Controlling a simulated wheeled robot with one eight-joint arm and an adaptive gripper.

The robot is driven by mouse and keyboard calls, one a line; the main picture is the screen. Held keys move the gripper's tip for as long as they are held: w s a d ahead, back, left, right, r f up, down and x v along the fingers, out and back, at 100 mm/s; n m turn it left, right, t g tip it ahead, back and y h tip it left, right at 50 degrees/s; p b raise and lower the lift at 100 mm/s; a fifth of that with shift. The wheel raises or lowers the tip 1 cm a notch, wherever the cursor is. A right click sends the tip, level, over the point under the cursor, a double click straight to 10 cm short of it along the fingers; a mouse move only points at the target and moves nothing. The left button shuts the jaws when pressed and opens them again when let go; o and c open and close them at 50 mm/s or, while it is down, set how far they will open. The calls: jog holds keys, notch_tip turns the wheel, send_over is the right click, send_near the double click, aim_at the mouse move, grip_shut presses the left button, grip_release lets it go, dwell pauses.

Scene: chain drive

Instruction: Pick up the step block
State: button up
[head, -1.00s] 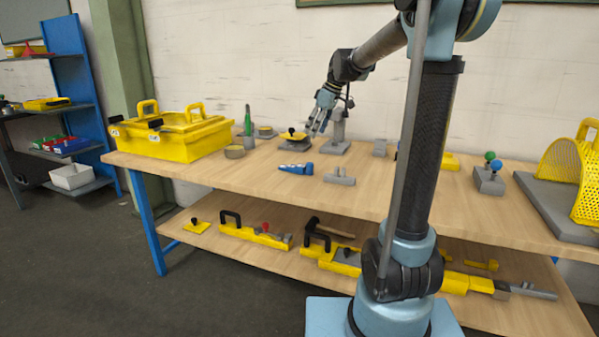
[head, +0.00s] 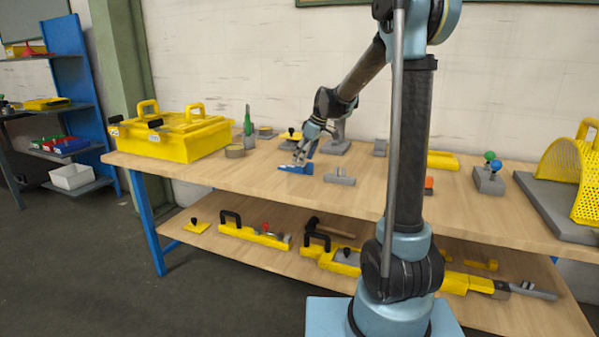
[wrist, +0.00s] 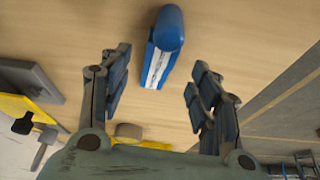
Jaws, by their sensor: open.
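A small blue piece (head: 290,170) lies on the bench top and may be the step block; the frames do not make its steps clear. In the wrist view the blue piece (wrist: 166,35) has a rounded blue end and a pale ridged side. My gripper (head: 303,157) is just above it, pointing down. In the wrist view the open fingers (wrist: 158,72) stand apart, with the blue piece between and beyond their tips. I see no contact. A grey stepped-looking piece (head: 340,178) lies just right of the blue piece.
A yellow toolbox (head: 175,138) stands at the bench's left end. A grey block with a yellow plate and black knob (head: 291,137) and a grey stand (head: 336,146) are behind my gripper. The front of the bench top (head: 245,180) is clear.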

jog(key=x, duration=0.4)
jog(key=c, duration=1.3)
grip_shut()
jog(key=shift+r, duration=0.15)
